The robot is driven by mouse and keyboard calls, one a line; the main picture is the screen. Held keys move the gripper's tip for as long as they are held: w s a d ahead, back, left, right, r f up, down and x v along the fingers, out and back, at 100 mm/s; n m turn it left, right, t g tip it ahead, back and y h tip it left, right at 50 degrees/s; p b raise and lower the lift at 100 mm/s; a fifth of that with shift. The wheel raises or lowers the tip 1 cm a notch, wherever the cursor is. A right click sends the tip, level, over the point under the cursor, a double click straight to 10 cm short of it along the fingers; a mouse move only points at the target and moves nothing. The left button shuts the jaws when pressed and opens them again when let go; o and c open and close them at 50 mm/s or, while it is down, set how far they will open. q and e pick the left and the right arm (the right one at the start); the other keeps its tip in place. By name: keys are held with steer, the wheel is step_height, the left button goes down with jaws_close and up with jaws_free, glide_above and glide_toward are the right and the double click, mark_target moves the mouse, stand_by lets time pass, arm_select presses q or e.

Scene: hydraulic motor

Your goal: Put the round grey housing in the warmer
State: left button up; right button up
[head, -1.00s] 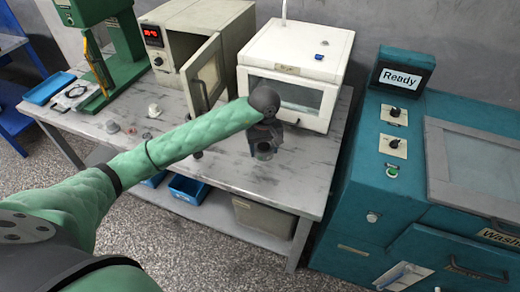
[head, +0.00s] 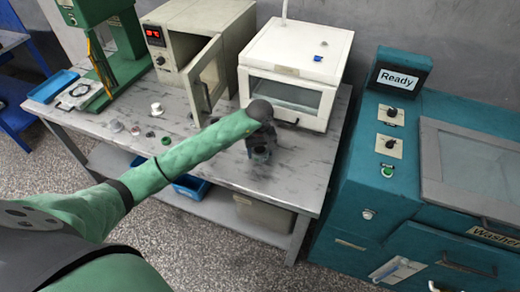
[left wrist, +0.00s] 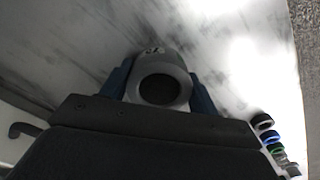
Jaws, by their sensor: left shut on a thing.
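My left gripper (head: 260,152) points down over the front of the grey table, right of its middle. In the left wrist view its blue fingers are on both sides of the round grey housing (left wrist: 160,66), and it is shut on it. The housing's dark round opening faces the camera. In the head view the housing is mostly hidden by the gripper. A beige box (head: 182,50) with a red display, which looks like the warmer, stands at the back of the table with its door (head: 207,75) swung open. My right gripper is not in view.
A white cabinet (head: 296,50) with a glass front stands right of the beige box. Several small parts, including a green ring (head: 165,141), lie on the left of the table (head: 225,174). A green press (head: 110,45) is further left. The teal washer (head: 350,150) stands to the right.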

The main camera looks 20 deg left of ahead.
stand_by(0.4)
arm_select(q)
steer(key=shift+f, duration=0.1)
steer(key=o, duration=1.2)
